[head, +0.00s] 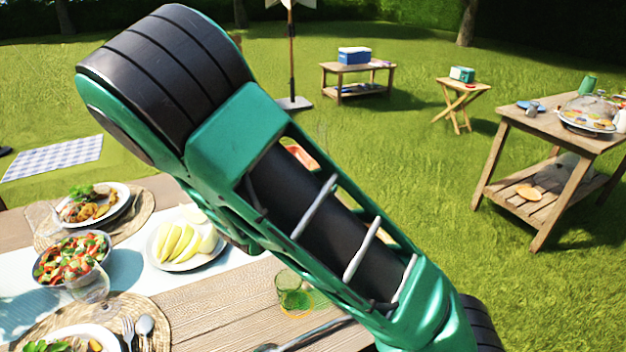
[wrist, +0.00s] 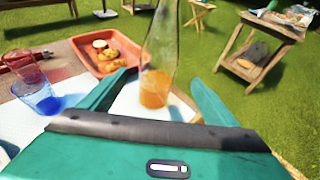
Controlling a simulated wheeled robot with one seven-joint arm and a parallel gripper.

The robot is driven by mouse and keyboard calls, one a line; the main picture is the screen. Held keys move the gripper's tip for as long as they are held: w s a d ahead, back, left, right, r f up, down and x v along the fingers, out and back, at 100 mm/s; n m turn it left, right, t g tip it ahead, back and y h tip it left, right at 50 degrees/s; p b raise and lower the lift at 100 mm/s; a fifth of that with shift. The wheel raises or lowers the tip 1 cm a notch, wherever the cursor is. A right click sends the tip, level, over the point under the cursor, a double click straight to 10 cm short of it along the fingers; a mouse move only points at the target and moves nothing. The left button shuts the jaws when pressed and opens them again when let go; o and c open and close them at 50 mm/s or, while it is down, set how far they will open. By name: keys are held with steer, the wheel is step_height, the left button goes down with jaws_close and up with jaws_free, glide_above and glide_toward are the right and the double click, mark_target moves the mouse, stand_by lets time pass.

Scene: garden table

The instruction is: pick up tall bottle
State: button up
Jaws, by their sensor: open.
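The tall bottle (wrist: 155,85) is clear glass with orange liquid in its lower part. It stands upright on the table in the wrist view, and its top runs out of the frame. My gripper (wrist: 153,95) is open, with one green finger on each side of the bottle in the picture. I cannot tell whether the bottle is fully between the fingers or just beyond them. In the head view my green and black arm covers the middle, and the bottle and gripper are hidden.
A red tray (wrist: 108,57) with food is left behind the bottle. A blue glass (wrist: 38,95) and a red glass (wrist: 25,67) stand further left. In the head view, a plate of melon (head: 184,246), a salad bowl (head: 72,258) and a green glass (head: 290,293) are on the table.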

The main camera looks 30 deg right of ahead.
steer(key=x, duration=0.9)
steer(key=shift+w+d, duration=0.2)
steer(key=shift+w, duration=0.3)
steer(key=shift+r, duration=0.1)
steer(key=shift+c, duration=0.6)
steer(key=c, duration=1.5)
steer(key=shift+c, duration=0.8)
steer(key=shift+r, duration=0.25)
